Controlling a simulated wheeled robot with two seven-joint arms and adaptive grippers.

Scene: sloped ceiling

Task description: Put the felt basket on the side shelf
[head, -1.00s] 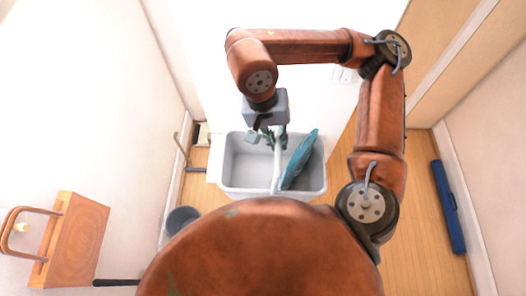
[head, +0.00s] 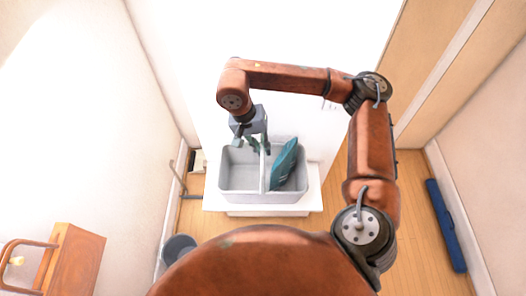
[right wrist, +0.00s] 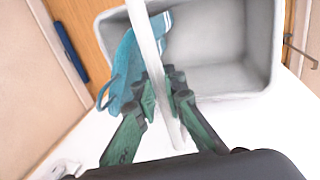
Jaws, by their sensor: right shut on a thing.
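The grey felt basket (head: 238,195) is a wide box with a pale bar handle (head: 264,172) across its middle. A teal item with a strap (head: 286,165) leans inside its right part. My right gripper (head: 251,145) is shut on the handle from above. In the right wrist view its green fingers (right wrist: 166,92) lie on both sides of the handle (right wrist: 148,40), with the basket (right wrist: 225,80) beyond. The basket is over a white flat top (head: 314,190); I cannot tell whether it touches. My left gripper is not in view.
A wooden piece of furniture (head: 75,262) stands at the lower left. A dark grey bin (head: 179,248) is on the floor near the left wall. A long blue case (head: 446,225) lies along the right wall. Wooden floor is free on the right.

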